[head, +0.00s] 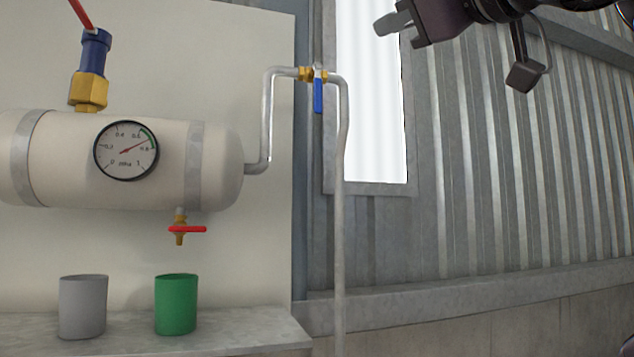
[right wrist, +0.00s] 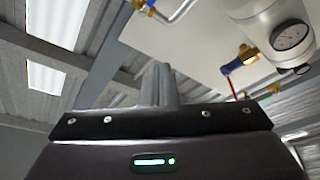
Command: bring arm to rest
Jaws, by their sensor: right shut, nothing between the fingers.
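My right gripper (head: 392,22) is at the top of the head view, right of the tank and in front of the bright window. It is shut and empty, apart from everything. In the right wrist view its shut fingers (right wrist: 159,84) point up the picture. The cream receiver tank (head: 75,185) is at the left in the head view, with a round gauge (head: 126,151) on its front. The tank also shows at the top right of the right wrist view (right wrist: 262,14). My left gripper is in neither view.
A grey pipe (head: 342,160) with a blue-handled valve (head: 318,94) runs down right of the tank. A red-handled drain valve (head: 187,229) hangs under it. A grey cup (head: 83,307) and a green cup (head: 176,304) stand on the shelf (head: 235,333). Space before the corrugated wall (head: 480,190) looks clear.

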